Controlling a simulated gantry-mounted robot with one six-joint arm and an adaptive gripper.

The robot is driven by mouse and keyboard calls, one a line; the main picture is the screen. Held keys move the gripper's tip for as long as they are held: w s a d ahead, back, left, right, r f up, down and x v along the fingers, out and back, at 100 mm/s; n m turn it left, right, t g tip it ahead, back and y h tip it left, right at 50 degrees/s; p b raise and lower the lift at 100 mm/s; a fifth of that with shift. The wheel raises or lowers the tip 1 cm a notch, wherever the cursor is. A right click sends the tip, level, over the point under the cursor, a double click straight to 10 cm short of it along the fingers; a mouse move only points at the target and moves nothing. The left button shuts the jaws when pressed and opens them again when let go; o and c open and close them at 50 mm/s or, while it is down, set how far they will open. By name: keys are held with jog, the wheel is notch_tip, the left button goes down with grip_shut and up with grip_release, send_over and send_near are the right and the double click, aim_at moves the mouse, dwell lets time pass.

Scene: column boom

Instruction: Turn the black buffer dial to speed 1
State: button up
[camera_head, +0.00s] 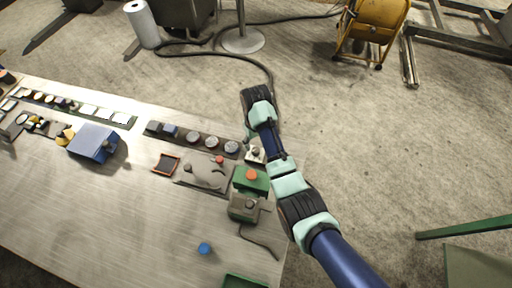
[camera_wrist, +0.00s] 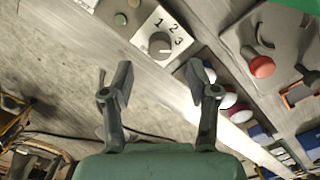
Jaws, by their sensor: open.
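The dial (camera_wrist: 160,43) is a dark round knob on a white plate (camera_wrist: 148,32) marked 1, 2 and 3, near the top middle of the wrist view. I cannot tell which number its pointer faces. The plate also shows small in the head view (camera_head: 256,154), at the table's far right edge, with the dial tiny on it. My gripper (camera_wrist: 160,72) is open and empty. Its two fingers stand apart, below and to either side of the dial in the wrist view, and do not touch it. In the head view my gripper's fingers are mostly hidden by my wrist.
Near the dial stand a green box with an orange-red button (camera_head: 252,175) and a grey panel with a red knob (camera_wrist: 262,66). A strip with several round discs (camera_head: 193,137) runs along the back edge. A blue box (camera_head: 93,142) is at left. The front table is mostly clear.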

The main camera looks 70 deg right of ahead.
aim_at(256, 149)
notch_tip(256, 149, down, 6)
jog(key=shift+r+b, duration=0.1)
jog(key=shift+b, duration=0.4)
grip_shut()
jog(key=shift+r+n+p, duration=0.1)
jog(key=shift+n+p, duration=0.2)
jog(key=shift+p, duration=0.05)
jog(key=n+p, duration=0.2)
jog(key=shift+r+n, duration=0.1)
jog(key=shift+n, duration=0.3)
jog(key=n+p, duration=0.3)
jog(key=n, duration=0.2)
jog(key=n+p, duration=0.1)
jog(key=n, duration=0.3)
jog(key=shift+n, duration=0.4)
jog(key=n+p, duration=0.1)
jog(key=n, duration=0.3)
jog(key=shift+n, duration=0.4)
